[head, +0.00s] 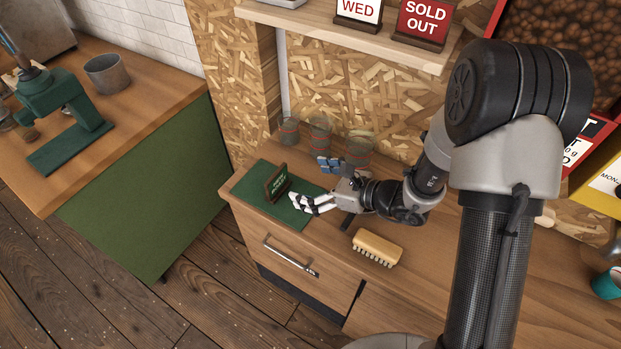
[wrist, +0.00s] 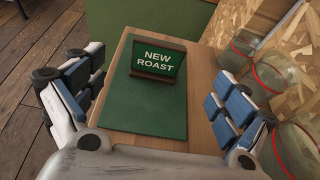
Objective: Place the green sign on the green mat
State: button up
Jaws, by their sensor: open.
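The green sign (wrist: 158,60), lettered "NEW ROAST" in a brown wooden holder, stands upright on the green mat (wrist: 145,115) near its far end in the wrist view. In the head view the sign (head: 277,184) stands on the mat (head: 292,215) at the left end of the wooden counter. My gripper (head: 318,182) is open and empty beside the sign, over the mat's right side. In the wrist view its fingers (wrist: 152,95) are spread wide on either side of the mat, with the sign beyond them and not touched.
Glass jars (head: 320,135) with red bands stand behind my gripper; they line the right side of the wrist view (wrist: 268,75). A wooden brush (head: 377,248) lies on the counter. A shelf (head: 350,38) with signs hangs above. A green-sided bench (head: 150,190) stands left.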

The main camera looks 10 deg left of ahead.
jog(key=s+d+r+n+g+h, duration=0.3)
jog(key=s+r+n+g, duration=0.2)
jog(key=s+r+n, duration=0.9)
jog(key=s+d+r+n+t+h, duration=0.2)
jog(key=s+d+n+h, duration=0.2)
jog(key=d, duration=0.5)
jog(key=s+d+r+n+t+h, duration=0.2)
jog(key=s+d+r+n+h, duration=0.1)
jog(key=d, duration=0.6)
jog(key=s+n+h, duration=0.1)
jog(key=s+h, duration=0.1)
jog(key=shift+s+d+r, duration=0.15)
jog(key=shift+s+d, duration=0.15)
jog(key=shift+d, duration=0.1)
